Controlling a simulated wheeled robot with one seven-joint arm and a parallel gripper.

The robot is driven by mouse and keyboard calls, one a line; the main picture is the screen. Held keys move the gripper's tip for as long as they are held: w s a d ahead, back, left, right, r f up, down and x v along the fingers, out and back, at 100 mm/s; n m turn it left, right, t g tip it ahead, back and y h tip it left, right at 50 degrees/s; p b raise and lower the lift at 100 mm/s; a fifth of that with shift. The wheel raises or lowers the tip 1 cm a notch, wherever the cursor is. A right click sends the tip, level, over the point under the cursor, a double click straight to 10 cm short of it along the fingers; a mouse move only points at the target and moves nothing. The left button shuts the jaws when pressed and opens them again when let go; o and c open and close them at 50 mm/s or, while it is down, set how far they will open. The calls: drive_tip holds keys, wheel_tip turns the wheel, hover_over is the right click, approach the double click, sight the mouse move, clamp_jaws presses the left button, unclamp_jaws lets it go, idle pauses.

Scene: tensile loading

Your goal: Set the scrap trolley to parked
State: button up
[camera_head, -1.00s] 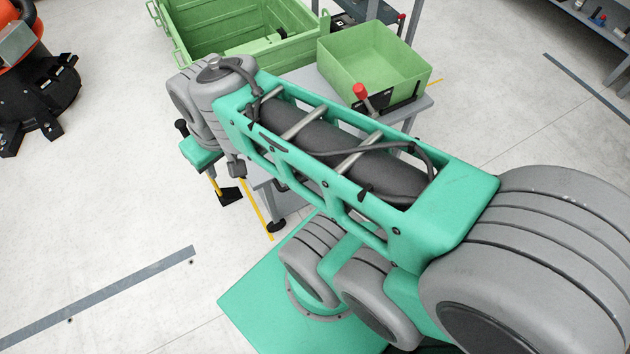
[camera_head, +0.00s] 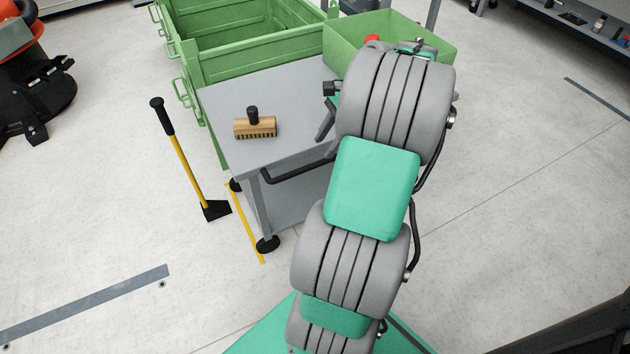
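The grey wheeled trolley (camera_head: 222,105) stands left of my arm. A green bin (camera_head: 345,50) sits at its far end, partly hidden by my arm. A red knob (camera_head: 372,38) shows just above my arm at the bin's front. A dark bar handle (camera_head: 290,173) sticks out at the trolley's near side, and a black caster (camera_head: 267,244) shows below. My gripper (camera_head: 328,108) seems to be the dark and green parts at the left of my wrist, over the trolley's right side. Most of it is hidden behind my arm, so its opening does not show.
A wooden brush (camera_head: 255,126) lies on the trolley top. A yellow pole with a black grip (camera_head: 182,160) stands to its left. A large green crate (camera_head: 245,40) stands behind. An orange and black machine (camera_head: 35,80) is at far left. Floor is clear at front left and right.

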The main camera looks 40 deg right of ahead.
sight(312, 165)
drive_tip(key=b+x, duration=0.4)
drive_tip(key=x, duration=0.3)
drive_tip(key=shift+w+f, duration=0.1)
drive_tip(key=shift+f, duration=0.25)
drive_tip(key=shift+r, duration=0.1)
drive_tip(key=shift+c, duration=0.6)
clamp_jaws()
